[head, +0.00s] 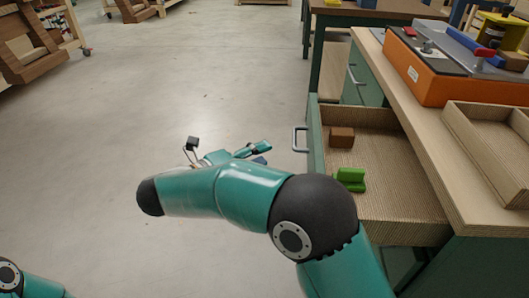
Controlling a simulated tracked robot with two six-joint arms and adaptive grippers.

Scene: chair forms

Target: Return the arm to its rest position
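My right arm comes in from the bottom and bends to the left in the head view. My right gripper (225,150) shows only in part behind the arm's forearm, over the bare floor and left of the open drawer. The forearm hides much of it, so I cannot tell whether its fingers are open or shut. I see nothing held in it. Only a piece of my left arm shows at the bottom left corner; my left gripper is out of view.
An open drawer (385,165) holds a brown block (341,137) and a small green chair form (351,179). Its handle (298,138) is near the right gripper. The bench top carries an orange machine (440,75) and a wooden tray (480,150).

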